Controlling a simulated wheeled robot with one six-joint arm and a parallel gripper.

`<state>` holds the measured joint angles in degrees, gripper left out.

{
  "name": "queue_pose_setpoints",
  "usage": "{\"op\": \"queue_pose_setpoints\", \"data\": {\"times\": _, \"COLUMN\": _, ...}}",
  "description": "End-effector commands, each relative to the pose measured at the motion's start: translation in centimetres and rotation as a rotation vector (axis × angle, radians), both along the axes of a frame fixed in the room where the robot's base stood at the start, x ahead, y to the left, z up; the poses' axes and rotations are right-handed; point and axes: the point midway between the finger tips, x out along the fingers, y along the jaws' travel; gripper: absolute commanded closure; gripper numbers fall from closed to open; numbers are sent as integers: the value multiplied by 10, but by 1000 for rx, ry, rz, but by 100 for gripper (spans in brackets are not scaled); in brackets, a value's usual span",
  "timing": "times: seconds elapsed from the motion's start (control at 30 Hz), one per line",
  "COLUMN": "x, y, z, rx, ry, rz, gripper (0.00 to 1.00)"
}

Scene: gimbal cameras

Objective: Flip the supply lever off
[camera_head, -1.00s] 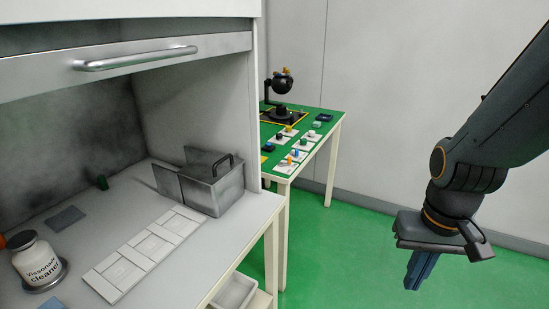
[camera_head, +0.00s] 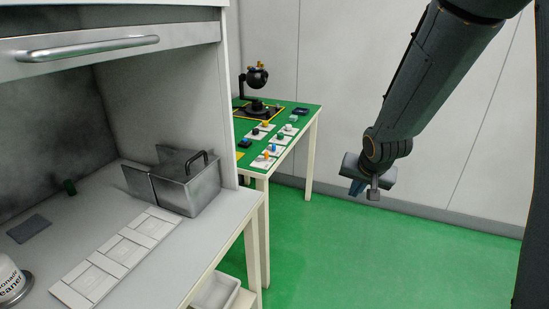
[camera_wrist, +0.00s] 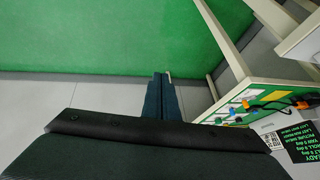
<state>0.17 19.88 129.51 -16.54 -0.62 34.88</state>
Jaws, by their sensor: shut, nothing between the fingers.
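I cannot pick out the supply lever for certain. Small white panels with coloured knobs or levers (camera_head: 272,150) stand on the green-topped table (camera_head: 303,125) in the head view. Parts of that table also show at the right of the wrist view (camera_wrist: 262,98), with blue, red and orange parts. My gripper (camera_head: 356,188) hangs in free space to the right of this table, apart from it. Its blue fingers (camera_wrist: 160,84) are together and empty in the wrist view.
A ball-shaped device on a stand (camera_head: 257,78) is at the table's back. A grey-white bench (camera_head: 215,225) with a metal box (camera_head: 190,185) and raised sash is at left. A black screen with green text (camera_wrist: 302,143) shows in the wrist view. Green floor (camera_head: 330,240) lies open between.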

Motion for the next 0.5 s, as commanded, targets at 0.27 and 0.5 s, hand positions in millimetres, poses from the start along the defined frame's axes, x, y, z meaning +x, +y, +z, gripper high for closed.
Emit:
{"op": "queue_pose_setpoints", "data": {"times": 0.27, "x": 170, "y": 57, "z": -25, "rx": 415, "ry": -368, "rz": -85, "gripper": 100}}
{"op": "queue_pose_setpoints", "data": {"times": 0.5, "x": 233, "y": 127, "z": -45, "rx": 928, "ry": -460, "rz": -40, "gripper": 100}}
